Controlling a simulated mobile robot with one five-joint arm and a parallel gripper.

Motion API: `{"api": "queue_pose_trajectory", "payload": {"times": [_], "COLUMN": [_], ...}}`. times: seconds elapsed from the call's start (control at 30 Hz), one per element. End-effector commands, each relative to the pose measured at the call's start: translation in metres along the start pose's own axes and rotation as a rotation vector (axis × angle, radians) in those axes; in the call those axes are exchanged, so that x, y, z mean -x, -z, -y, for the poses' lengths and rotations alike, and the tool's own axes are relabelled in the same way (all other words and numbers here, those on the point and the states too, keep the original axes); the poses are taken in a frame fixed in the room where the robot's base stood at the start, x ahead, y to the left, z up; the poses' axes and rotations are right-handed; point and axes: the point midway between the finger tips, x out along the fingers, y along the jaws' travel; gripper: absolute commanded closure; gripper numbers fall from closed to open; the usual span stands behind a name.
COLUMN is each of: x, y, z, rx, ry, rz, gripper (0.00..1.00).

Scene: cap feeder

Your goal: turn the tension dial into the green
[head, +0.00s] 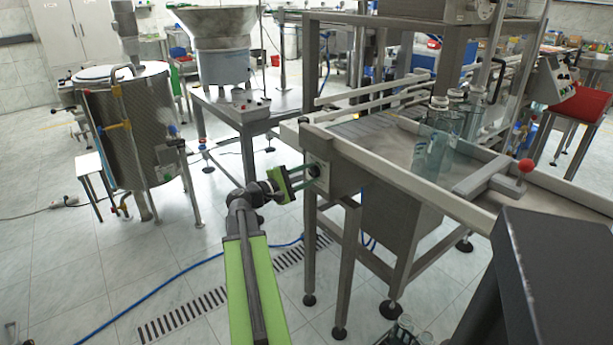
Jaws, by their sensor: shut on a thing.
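The tension dial (315,171) is a small dark knob on a pale plate (322,182) at the left end of the conveyor frame. My gripper (309,174), at the end of my green arm, reaches to the plate from the left, its fingers shut on the dial. The fingers cover part of the dial. The green zone and the pointer are too small to make out in the head view.
The conveyor (385,184) with clear bottles (432,150) on it stands to the right of my gripper. A red ball-topped lever (526,166) is farther right. A steel tank (130,130) stands at left. A blue hose (190,275) lies on the floor.

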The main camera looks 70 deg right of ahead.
Motion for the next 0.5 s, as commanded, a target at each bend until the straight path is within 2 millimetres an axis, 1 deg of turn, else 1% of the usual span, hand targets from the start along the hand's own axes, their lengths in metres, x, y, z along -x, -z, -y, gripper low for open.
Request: {"api": "queue_pose_trajectory", "payload": {"times": [0.03,0.5], "x": [-0.0008,-0.0006], "y": [0.0017,0.0021], "z": [-0.0034,-0.0023], "rx": [-0.038,-0.484], "ry": [-0.01,-0.009], "rz": [-0.004,-0.007], "gripper": [1.0,1.0]}}
